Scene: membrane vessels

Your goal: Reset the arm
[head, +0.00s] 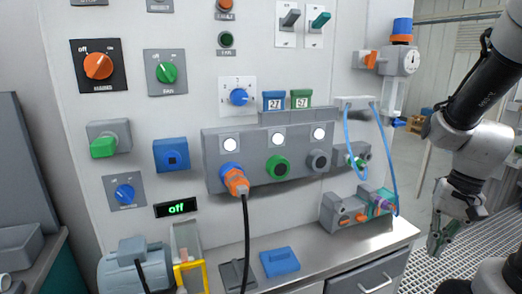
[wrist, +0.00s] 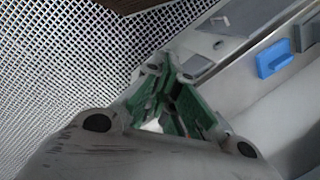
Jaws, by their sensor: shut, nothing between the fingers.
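My arm comes in at the right edge of the head view, bent, with its end hanging down. My gripper (head: 440,236) is at the lower right, to the right of the bench and apart from it, over the grated floor. In the wrist view my gripper (wrist: 165,75) has green finger pads that meet toward the tips. It is shut and empty. Nothing touches the fingers in either view.
A panel (head: 200,125) with knobs, switches and a display reading "off" stands behind a metal bench (head: 305,262). A blue block (head: 280,262) lies on the bench, and a drawer (head: 375,284) is below. Grated floor (wrist: 60,70) is open beneath the gripper.

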